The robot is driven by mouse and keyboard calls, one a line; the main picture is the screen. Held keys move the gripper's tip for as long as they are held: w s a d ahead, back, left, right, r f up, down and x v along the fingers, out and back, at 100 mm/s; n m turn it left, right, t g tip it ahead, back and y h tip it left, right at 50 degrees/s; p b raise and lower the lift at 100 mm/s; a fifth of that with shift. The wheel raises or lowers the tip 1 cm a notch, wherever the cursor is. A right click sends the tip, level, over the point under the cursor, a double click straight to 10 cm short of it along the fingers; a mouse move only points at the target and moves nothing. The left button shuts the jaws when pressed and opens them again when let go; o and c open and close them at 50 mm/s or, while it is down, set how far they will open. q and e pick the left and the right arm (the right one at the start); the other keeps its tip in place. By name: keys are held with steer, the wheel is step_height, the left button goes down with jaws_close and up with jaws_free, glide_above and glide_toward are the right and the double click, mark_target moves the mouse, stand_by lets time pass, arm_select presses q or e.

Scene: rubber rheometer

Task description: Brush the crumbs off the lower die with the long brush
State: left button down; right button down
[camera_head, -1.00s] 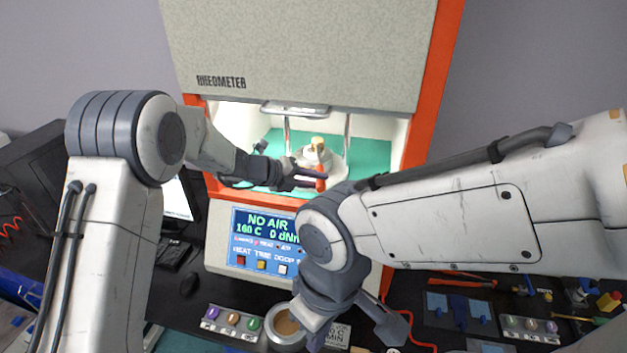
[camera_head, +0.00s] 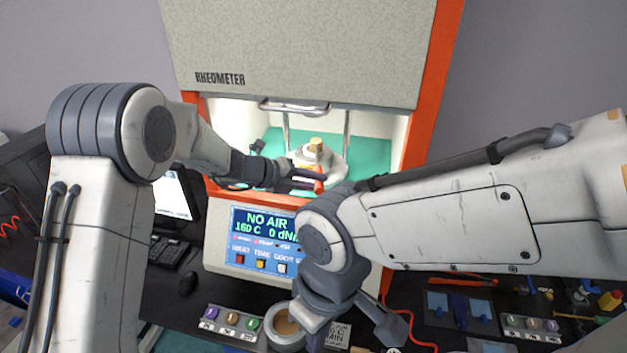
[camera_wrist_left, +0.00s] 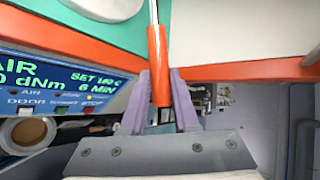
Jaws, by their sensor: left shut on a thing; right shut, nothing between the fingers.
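My left gripper (camera_head: 314,182) is shut on the orange-red handle of the long brush (camera_head: 319,186), at the front of the open rheometer chamber. In the left wrist view, the handle (camera_wrist_left: 158,62) stands between the purple fingers, and a thin metal shaft runs up out of the frame. The brush's bristles cannot be made out. The lower die (camera_head: 303,155) is a pale round block inside the chamber, with a gold-coloured piece on top. Crumbs are too small to tell. My right gripper (camera_head: 317,338) is shut and empty, low in front of the machine.
The rheometer's display (camera_head: 262,225) reads NO AIR, 160 C. The orange frame (camera_head: 421,140) and two upright rods bound the chamber. My right forearm covers the machine's lower right.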

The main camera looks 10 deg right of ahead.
arm_select(q)
steer(key=shift+r, duration=0.25)
arm_select(e)
steer(key=shift+r, duration=0.1)
